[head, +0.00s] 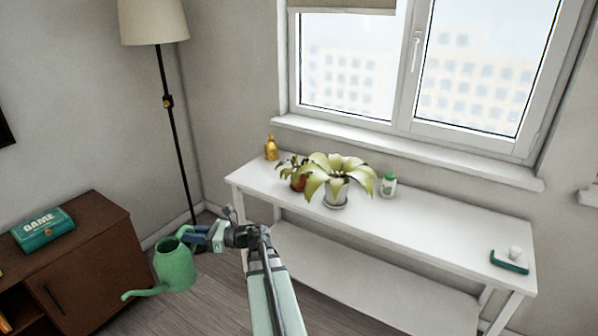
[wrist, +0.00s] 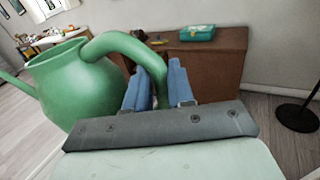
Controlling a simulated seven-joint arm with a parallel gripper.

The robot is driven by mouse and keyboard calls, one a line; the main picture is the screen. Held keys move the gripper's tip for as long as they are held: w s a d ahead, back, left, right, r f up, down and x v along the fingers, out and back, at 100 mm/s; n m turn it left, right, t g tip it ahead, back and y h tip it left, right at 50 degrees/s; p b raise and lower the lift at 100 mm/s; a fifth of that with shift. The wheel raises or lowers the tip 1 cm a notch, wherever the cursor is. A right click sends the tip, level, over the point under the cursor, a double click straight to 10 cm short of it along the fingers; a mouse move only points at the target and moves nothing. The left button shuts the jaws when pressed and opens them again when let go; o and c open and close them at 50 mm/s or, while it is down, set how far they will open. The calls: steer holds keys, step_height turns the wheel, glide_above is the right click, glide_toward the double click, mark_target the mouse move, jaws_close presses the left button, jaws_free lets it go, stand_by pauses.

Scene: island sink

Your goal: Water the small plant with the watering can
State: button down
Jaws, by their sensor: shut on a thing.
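My gripper (head: 196,236) is shut on the handle of the green watering can (head: 176,266). The can hangs in the air left of the white table, with its spout pointing left and down in the head view. In the wrist view the can (wrist: 78,88) is at the left, and its handle passes between the blue fingers (wrist: 162,88). On the table stand a small plant in a reddish-brown pot (head: 298,182) and, in front of it to the right, a larger pale-leaved plant in a light pot (head: 337,190). The larger plant partly hides the smaller one.
The white table (head: 430,222) also holds a yellow bottle (head: 271,148), a white-and-green jar (head: 388,185) and a green tray-like item (head: 509,262). A brown cabinet (head: 90,262) with a game box (head: 43,230) stands left. A floor lamp (head: 171,120) stands behind my gripper.

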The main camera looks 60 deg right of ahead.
steer(key=s+d+r+m+t+h, duration=0.1)
steer(key=s+d+r+m+h, duration=0.45)
steer(key=d, duration=1.65)
steer(key=s+d+r+h, duration=0.25)
steer(key=s+d, duration=0.65)
steer(key=d, duration=1.3)
steer(key=s+d+r+m+t+h, duration=0.15)
steer(key=s+d+r+h, duration=0.45)
steer(key=d, duration=1.6)
steer(key=d+r+m+g, duration=0.1)
steer(key=d+m, duration=0.1)
steer(key=d, duration=1.7)
steer(key=shift+m+h, duration=0.4)
steer(key=shift+w+r+g, duration=0.15)
steer(key=shift+g, duration=0.1)
steer(key=w+a+r+n, duration=0.1)
steer(key=n, duration=0.1)
steer(key=w+a+r+n, duration=0.1)
steer(key=a+r+n, duration=0.1)
steer(key=shift+a+r+g, duration=0.2)
steer(key=shift+a+g, duration=0.05)
steer(key=shift+g, duration=0.15)
steer(key=shift+w+a, duration=0.15)
